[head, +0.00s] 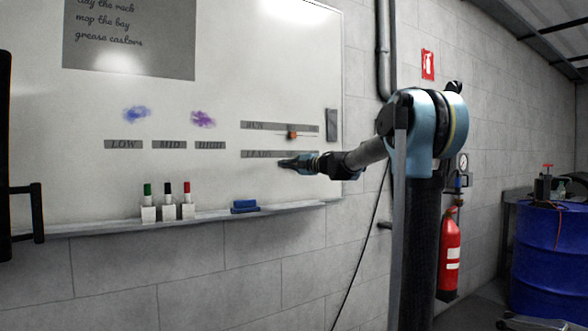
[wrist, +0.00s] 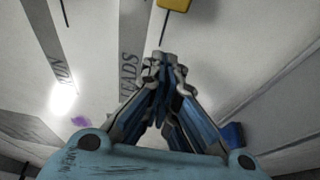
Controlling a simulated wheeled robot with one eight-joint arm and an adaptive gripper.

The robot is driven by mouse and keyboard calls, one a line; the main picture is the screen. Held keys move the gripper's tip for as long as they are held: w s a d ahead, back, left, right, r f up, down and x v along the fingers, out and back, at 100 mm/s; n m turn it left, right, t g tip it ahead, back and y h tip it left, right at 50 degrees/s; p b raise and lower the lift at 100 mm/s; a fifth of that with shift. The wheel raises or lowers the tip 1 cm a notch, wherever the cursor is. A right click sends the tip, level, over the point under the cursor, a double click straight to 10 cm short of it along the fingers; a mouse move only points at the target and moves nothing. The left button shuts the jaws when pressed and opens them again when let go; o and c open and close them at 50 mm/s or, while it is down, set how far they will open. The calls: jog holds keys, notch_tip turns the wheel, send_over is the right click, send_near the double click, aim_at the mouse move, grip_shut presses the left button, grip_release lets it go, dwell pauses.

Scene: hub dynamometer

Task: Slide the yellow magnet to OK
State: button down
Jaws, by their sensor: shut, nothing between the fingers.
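The yellow magnet (wrist: 174,4) shows at the top edge of the wrist view, partly cut off, close to the LEADS strip (wrist: 132,70). In the head view I cannot make it out; my gripper and arm cover that area. My gripper (wrist: 163,58) is shut and empty, its tips pointing toward the board, a short gap below the magnet in the wrist view. In the head view my gripper (head: 283,163) is in front of the LEADS strip (head: 257,154). I cannot tell whether it touches the board. No OK mark is readable.
An orange-red magnet (head: 291,134) sits at the RUN strip (head: 255,125) just above. LOW, MID and HIGH labels (head: 169,145) are to the left. Three markers (head: 168,208) and a blue eraser (head: 245,206) stand on the ledge (head: 110,224). A dark block (head: 331,125) is at right.

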jog(key=shift+x, duration=1.2)
jog(key=shift+w+d, duration=0.55)
jog(key=shift+d, duration=0.3)
jog(key=shift+w+d, duration=0.6)
jog(key=shift+d, duration=0.2)
